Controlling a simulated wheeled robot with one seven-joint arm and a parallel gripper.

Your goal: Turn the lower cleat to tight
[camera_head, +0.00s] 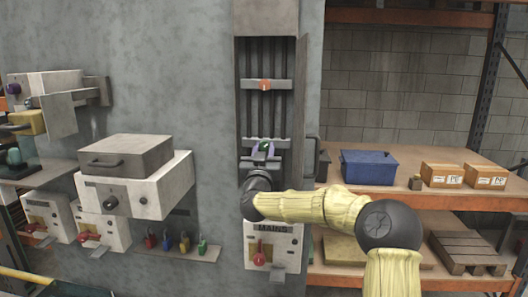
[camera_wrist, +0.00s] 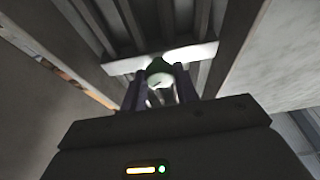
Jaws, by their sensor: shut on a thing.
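The lower cleat is a pale crossbar (camera_head: 282,143) over dark vertical cables in a tall wall channel, with a green knob (camera_head: 264,146) at its middle. In the wrist view the crossbar (camera_wrist: 195,53) runs across the cables and the green knob (camera_wrist: 158,66) stands in front of it. My gripper (camera_head: 262,150) is at this knob, with its purple fingers on either side. In the wrist view my gripper (camera_wrist: 161,82) is shut on the knob. The finger contact is dark and partly hidden. The upper cleat (camera_head: 282,85) has an orange knob (camera_head: 264,85) and is clear of my gripper.
A pale box with a red knob (camera_head: 259,259) sits below the channel, partly behind my arm. Grey machine boxes (camera_head: 125,155) and small coloured padlocks (camera_head: 184,242) are at left. Shelves at right hold a blue bin (camera_head: 369,167) and cartons (camera_head: 442,175).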

